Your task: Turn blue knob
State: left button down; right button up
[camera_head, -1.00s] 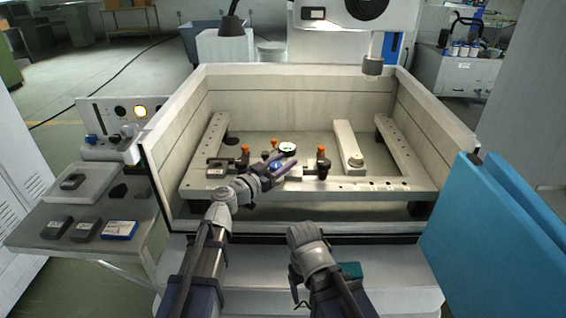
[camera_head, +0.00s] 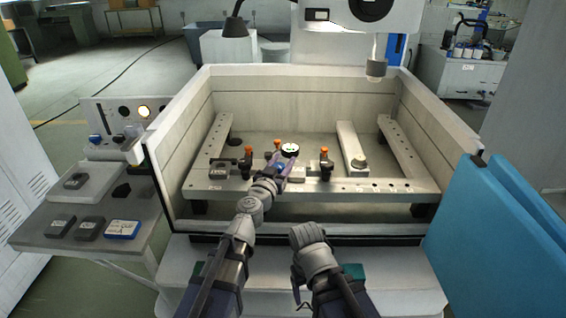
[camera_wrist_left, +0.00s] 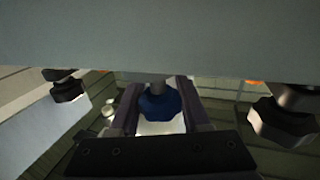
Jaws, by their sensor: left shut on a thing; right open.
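The blue knob (camera_head: 281,167) is on the clamping frame inside the tank. My left gripper (camera_head: 286,160) is at it, partly covering it in the head view. In the left wrist view the blue knob (camera_wrist_left: 160,103) sits between the two dark fingers (camera_wrist_left: 160,110), which are shut on it. A grey shaft rises from the knob behind a pale, out-of-focus block. My right gripper (camera_head: 299,291) is low, in front of the tank, empty and apart from the knob; its fingers are small and dark there.
A round dial gauge (camera_head: 290,149) stands just behind the left fingertips. Orange-topped clamps (camera_head: 325,162) flank the knob. The tank's front wall (camera_head: 300,228) lies below the left arm. Dark knobs (camera_wrist_left: 283,122) show at both sides in the wrist view.

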pick_arm(q)
jog(key=shift+c, duration=1.8)
grip_release()
jog(key=shift+s, duration=0.1)
jog(key=v, duration=0.7)
jog(key=shift+s, duration=0.3)
pick_arm(e)
jog(key=shift+s+a, duration=0.1)
jog(key=shift+s, duration=0.95)
pick_arm(q)
jog(key=shift+a, duration=0.1)
